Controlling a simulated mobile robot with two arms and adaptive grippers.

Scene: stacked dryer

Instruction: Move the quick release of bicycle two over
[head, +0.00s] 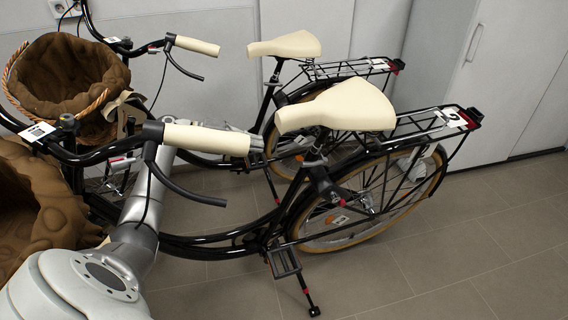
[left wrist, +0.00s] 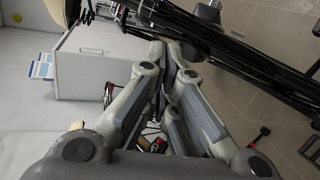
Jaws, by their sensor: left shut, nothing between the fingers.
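Bicycle two (head: 420,136) is the nearer black bicycle, with a cream saddle (head: 338,108) and a white plate that looks like a 2 on its rear rack. Its seat post and clamp area (head: 314,160) is under the saddle; the quick release is too small and partly covered to make out clearly. My left arm reaches behind the cream handlebar grip, and my left gripper (head: 285,148) is close to the seat post, partly hidden. In the left wrist view its fingers (left wrist: 172,48) are shut and empty beside black frame tubes (left wrist: 235,45). My right gripper is out of view.
A second black bicycle (head: 345,68) stands just behind. Brown-lined baskets (head: 70,75) and the near handlebar grip (head: 207,138) crowd the left side. A grey cabinet (head: 490,70) is at the back right. The tiled floor (head: 430,265) at right is clear.

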